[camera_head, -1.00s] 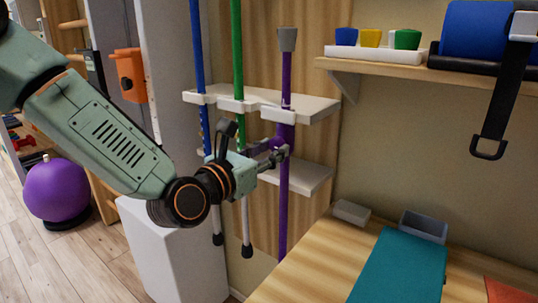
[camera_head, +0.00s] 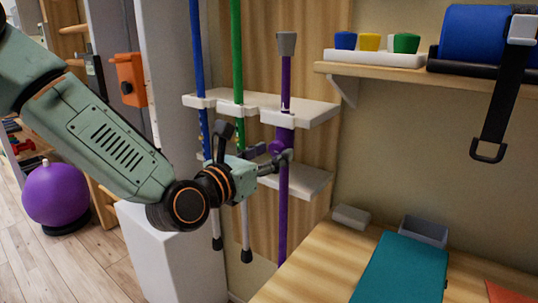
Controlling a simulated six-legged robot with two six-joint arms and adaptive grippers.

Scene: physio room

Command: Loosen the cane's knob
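The purple cane (camera_head: 284,205) stands upright in the wall rack, with a grey end (camera_head: 286,43) on top. Its purple knob (camera_head: 277,147) sticks out to the left of the shaft, just below the upper shelf. My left gripper (camera_head: 270,154) is at the height of the knob. Its fingers are apart, one to the left of the knob and one in front of and below it. The knob shows between the fingertips; I cannot tell whether a finger touches it. My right gripper is not in view.
A blue cane (camera_head: 197,55) and a green cane (camera_head: 236,50) hang left of it in the white rack (camera_head: 320,110). A wooden shelf (camera_head: 390,72) with coloured cups juts out at right. Below is a wooden table (camera_head: 315,270) with a teal mat (camera_head: 400,270).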

